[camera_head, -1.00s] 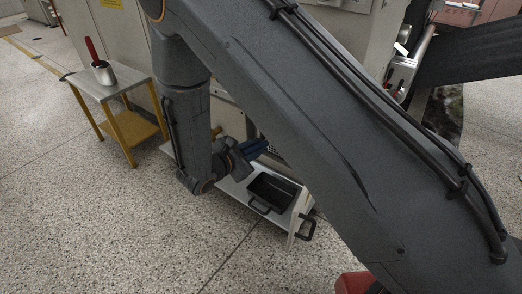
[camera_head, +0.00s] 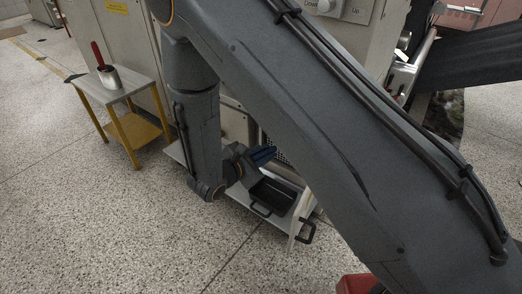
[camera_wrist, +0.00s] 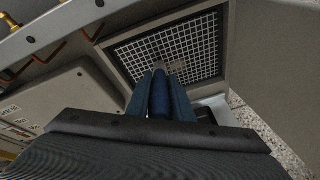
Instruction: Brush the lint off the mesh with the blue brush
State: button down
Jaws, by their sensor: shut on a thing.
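My gripper (camera_wrist: 160,88) is shut on the blue brush (camera_wrist: 160,98), whose dark blue handle shows between the two fingers in the wrist view. The brush points at the white wire mesh (camera_wrist: 203,50), which sits in a recessed frame in the machine's side. The brush's far end overlaps the lower middle of the mesh; I cannot tell whether it touches. Lint is not clearly distinguishable on the mesh. In the head view my gripper (camera_head: 262,155) is low beside the machine, partly behind my arm, and only a sliver of mesh (camera_head: 284,158) shows.
A yellow-legged table (camera_head: 88,84) at left holds a metal cup (camera_head: 108,78) with a red-handled thing (camera_head: 97,54). The speckled floor in front is clear.

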jog(key=s+d+p, duration=0.2)
jog(key=s+d, duration=0.4)
jog(key=d, duration=0.1)
jog(key=shift+d+p, duration=0.2)
jog(key=shift+p, duration=0.15)
dwell(0.7)
jog(key=shift+s+a+p, duration=0.45)
jog(key=shift+s+a, duration=0.5)
jog(key=shift+s, duration=0.2)
jog(key=shift+s+a+p, duration=0.45)
jog(key=shift+s+a, duration=0.45)
jog(key=shift+s, duration=0.35)
jog(key=shift+s+a+p, duration=0.55)
jog(key=shift+s+a, duration=0.35)
jog(key=shift+s, duration=0.2)
